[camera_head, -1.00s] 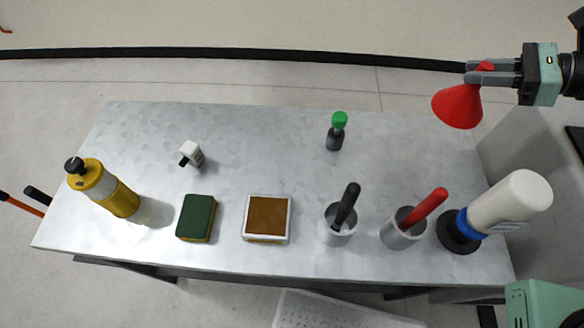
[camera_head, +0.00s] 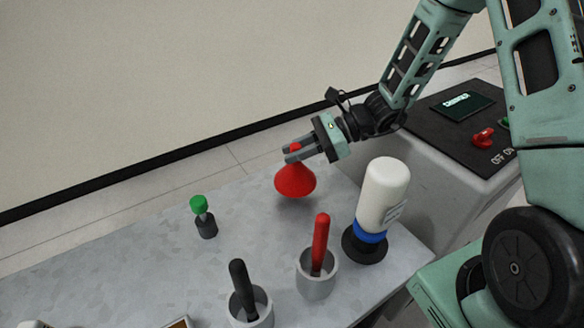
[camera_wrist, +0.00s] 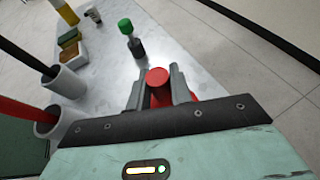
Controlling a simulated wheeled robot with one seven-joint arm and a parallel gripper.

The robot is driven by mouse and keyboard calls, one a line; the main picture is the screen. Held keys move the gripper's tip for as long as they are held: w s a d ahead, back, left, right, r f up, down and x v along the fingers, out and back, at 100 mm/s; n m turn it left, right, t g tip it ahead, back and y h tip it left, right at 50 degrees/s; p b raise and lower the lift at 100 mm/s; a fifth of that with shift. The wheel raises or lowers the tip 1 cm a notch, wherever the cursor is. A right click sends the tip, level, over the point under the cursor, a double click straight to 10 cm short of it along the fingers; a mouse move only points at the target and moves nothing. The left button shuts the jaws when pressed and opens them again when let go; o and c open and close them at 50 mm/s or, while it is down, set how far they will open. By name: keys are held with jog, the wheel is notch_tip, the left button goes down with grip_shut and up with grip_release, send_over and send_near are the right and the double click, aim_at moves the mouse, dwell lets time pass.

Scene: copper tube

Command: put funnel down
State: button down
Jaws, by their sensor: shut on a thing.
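A red funnel (camera_head: 295,182) hangs from my gripper (camera_head: 296,152) in the head view, its wide cone facing down. My gripper is shut on the funnel's narrow upper part. The funnel is over the far right part of the grey metal table (camera_head: 150,235); I cannot tell whether its rim touches the surface. In the wrist view, the funnel's red round end (camera_wrist: 157,76) shows between the two fingers of my gripper (camera_wrist: 160,82). The cone below is mostly hidden there.
Nearer are two cups, one with a black-handled tool (camera_head: 242,285), one with a red-handled tool (camera_head: 320,245). A white bottle (camera_head: 383,195) stands right. A grey cabinet (camera_head: 425,170) is beyond. Table between funnel and green-capped bottle is clear.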

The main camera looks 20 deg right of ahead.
aim_at(301, 163)
jog(key=shift+f, duration=2.05)
jog(key=shift+f+b, duration=0.2)
jog(key=shift+b, duration=0.1)
jog(key=c, duration=1.3)
grip_release()
jog(key=shift+o, duration=0.2)
jog(key=shift+r, duration=0.15)
jog(key=shift+d+r, duration=0.15)
jog(key=shift+d, duration=0.05)
jog(key=v, duration=1.1)
jog(key=shift+d, duration=0.25)
